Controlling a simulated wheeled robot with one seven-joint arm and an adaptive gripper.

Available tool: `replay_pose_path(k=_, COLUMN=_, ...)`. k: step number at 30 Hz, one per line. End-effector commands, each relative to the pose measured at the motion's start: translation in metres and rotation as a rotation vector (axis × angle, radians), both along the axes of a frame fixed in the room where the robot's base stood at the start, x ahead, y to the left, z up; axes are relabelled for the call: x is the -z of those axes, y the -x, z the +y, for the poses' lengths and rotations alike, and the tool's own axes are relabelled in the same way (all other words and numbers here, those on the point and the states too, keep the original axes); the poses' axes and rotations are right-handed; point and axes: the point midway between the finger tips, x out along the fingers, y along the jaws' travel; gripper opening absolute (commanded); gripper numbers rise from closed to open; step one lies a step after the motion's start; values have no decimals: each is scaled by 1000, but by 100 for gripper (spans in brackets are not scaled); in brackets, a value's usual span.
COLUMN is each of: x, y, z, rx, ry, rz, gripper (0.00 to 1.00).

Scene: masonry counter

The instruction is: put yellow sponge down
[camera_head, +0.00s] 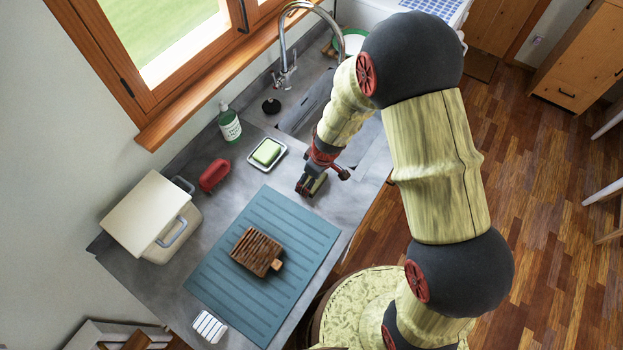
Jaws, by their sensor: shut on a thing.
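My gripper (311,186) is low over the grey counter, to the right of the soap dish and above the upper right part of the blue-green mat. It is shut on a small, dull yellowish thing (317,184), which I take to be the yellow sponge. Only a sliver of it shows between the dark fingers, and the rest is hidden. I cannot tell whether it touches the counter (328,207).
A blue-green ridged mat (225,270) bears a slatted wooden piece (256,250). A green block (267,151) lies on a white dish (254,162). Nearby are a red object (214,175), a soap bottle (229,123), a cream bin (145,212) and a sink (303,112).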

Motion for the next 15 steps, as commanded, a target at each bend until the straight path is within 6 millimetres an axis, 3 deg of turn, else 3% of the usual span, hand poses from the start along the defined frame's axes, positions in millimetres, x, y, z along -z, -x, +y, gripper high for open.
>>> replay_pose_path(k=13, x=5, y=0, z=0, rx=0, ry=-1, rz=-1, gripper=60)
replay_pose_path(k=14, x=4, y=0, z=0, rx=0, ry=-1, rz=-1, gripper=73)
replay_pose_path(k=15, x=4, y=0, z=0, rx=0, ry=-1, rz=-1, gripper=75)
